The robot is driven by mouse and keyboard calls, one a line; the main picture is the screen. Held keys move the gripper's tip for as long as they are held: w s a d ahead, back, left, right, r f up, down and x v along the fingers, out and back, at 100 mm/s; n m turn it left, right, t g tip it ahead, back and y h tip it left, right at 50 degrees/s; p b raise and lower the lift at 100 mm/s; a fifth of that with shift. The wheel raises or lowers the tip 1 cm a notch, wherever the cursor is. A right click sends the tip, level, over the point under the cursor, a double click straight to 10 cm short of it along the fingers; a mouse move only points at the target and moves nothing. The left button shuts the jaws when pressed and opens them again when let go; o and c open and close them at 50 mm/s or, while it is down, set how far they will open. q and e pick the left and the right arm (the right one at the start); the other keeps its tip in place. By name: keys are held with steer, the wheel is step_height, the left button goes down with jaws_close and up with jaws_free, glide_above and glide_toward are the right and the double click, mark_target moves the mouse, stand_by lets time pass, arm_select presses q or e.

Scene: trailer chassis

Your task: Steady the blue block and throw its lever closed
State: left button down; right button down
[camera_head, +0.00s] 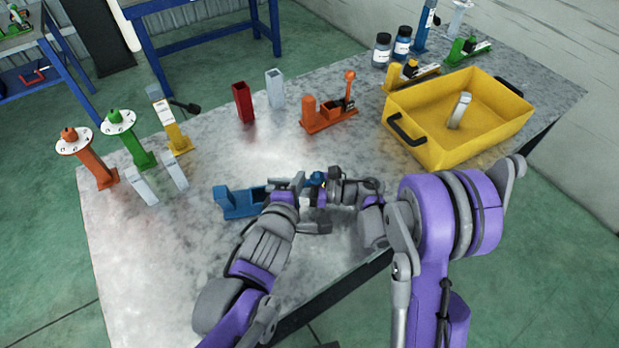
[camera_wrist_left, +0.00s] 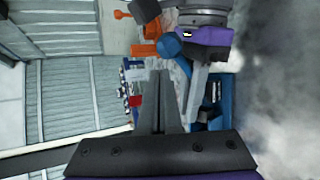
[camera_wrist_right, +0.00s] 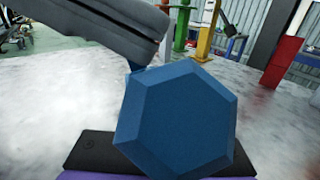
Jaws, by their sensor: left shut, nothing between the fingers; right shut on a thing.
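The blue block (camera_head: 237,203) stands on the grey table in front of me, its right part hidden behind my grippers. Its lever ends in a blue knob (camera_head: 317,179), which fills the middle of the right wrist view as a large hexagon (camera_wrist_right: 175,120). My right gripper (camera_head: 326,187) is shut on the lever at the knob. My left gripper (camera_head: 290,184) is shut and empty, close beside the block's right part; whether it touches is hidden. Its closed fingers (camera_wrist_left: 160,102) show in the left wrist view, with blue block parts (camera_wrist_left: 216,95) to their right.
An orange lever block (camera_head: 328,118), a red post (camera_head: 243,102) and a grey post (camera_head: 275,88) stand behind. A yellow bin (camera_head: 430,148) is at the right. Orange (camera_head: 92,160) and green (camera_head: 130,140) stands are at the left. The table's front left is clear.

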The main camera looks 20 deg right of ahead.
arm_select(q)
steer(key=shift+d, duration=0.1)
stand_by(0.4)
steer(key=shift+d+f, duration=0.2)
steer(key=shift+f, duration=0.05)
steer(key=shift+w+d+f, duration=0.1)
steer(key=shift+d+f, duration=0.45)
steer(key=shift+d, duration=0.25)
stand_by(0.9)
steer(key=shift+w+d+f, duration=0.2)
steer(key=shift+d+f, duration=0.95)
steer(key=shift+d, duration=0.05)
stand_by(2.0)
steer(key=a+r, duration=0.1)
steer(key=s+a+r, duration=0.1)
steer(key=a+r, duration=0.1)
steer(key=shift+s+a+r, duration=0.2)
steer(key=shift+s+r, duration=0.2)
stand_by(0.5)
steer(key=shift+s+a+r, duration=0.15)
steer(key=shift+a+r, duration=0.65)
steer(key=shift+a, duration=0.2)
steer(key=shift+s+a+r, duration=0.15)
steer(key=shift+a+r, duration=0.65)
steer(key=shift+a, duration=0.2)
